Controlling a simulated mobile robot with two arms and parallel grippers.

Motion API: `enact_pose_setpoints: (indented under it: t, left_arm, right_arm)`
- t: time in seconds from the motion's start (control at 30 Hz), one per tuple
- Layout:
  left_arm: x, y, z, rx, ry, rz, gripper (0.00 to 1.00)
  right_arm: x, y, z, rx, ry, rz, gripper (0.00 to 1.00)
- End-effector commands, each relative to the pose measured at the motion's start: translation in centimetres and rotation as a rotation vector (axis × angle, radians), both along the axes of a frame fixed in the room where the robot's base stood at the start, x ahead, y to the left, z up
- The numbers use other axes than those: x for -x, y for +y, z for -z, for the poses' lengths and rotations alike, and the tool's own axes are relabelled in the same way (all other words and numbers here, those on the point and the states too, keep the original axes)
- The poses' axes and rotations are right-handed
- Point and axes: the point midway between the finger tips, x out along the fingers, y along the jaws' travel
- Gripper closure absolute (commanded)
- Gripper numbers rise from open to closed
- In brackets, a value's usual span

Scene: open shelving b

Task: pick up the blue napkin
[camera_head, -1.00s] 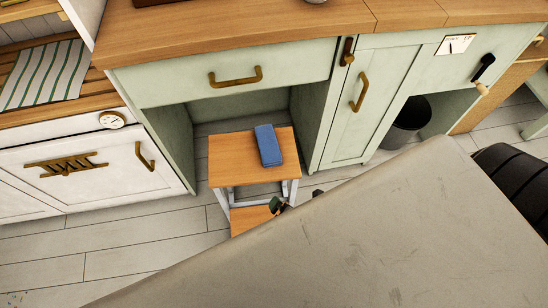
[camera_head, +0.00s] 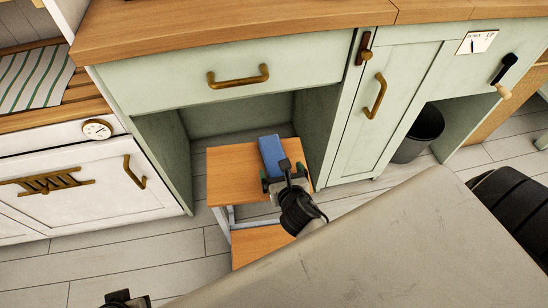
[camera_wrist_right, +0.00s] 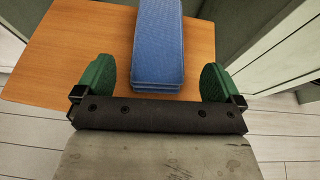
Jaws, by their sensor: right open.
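The blue napkin (camera_head: 271,152) is a folded, layered block lying on the wooden top of a small step stool (camera_head: 229,175). It also shows in the right wrist view (camera_wrist_right: 159,45), between the fingers and a little beyond them. My right gripper (camera_head: 283,180) is at the napkin's near end, with its green fingers spread to either side. In the right wrist view the right gripper (camera_wrist_right: 158,80) is open and empty, wider than the napkin. Part of the napkin's near end is hidden by the gripper in the head view. A dark part of my own body shows at the bottom edge.
The stool stands in an opening under a pale green counter (camera_head: 222,75), with cabinet walls on both sides. A dark bin (camera_head: 420,134) stands to the right. A lower wooden step (camera_head: 258,243) juts toward me. Floor is clear at left.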

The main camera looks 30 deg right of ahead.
Motion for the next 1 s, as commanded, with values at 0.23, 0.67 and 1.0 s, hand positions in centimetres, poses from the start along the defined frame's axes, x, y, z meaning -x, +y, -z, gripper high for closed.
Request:
enact_pose_setpoints:
  t: [0.23,0.67,1.0]
  left_arm:
    - [0.8,0.1,-1.6,0.000,-0.012,-0.001,0.65]
    - [0.8,0.1,-1.5,0.001,-0.013,-0.001,0.65]
    - [0.8,0.1,-1.5,0.001,-0.013,-0.001,0.65]
  right_arm:
    - [-3.4,-0.6,1.3,-0.002,-0.001,0.001,0.02]
    - [-4.1,-0.8,1.4,-0.002,0.000,0.000,0.16]
    - [-4.1,-0.8,1.4,-0.002,-0.002,-0.001,0.58]
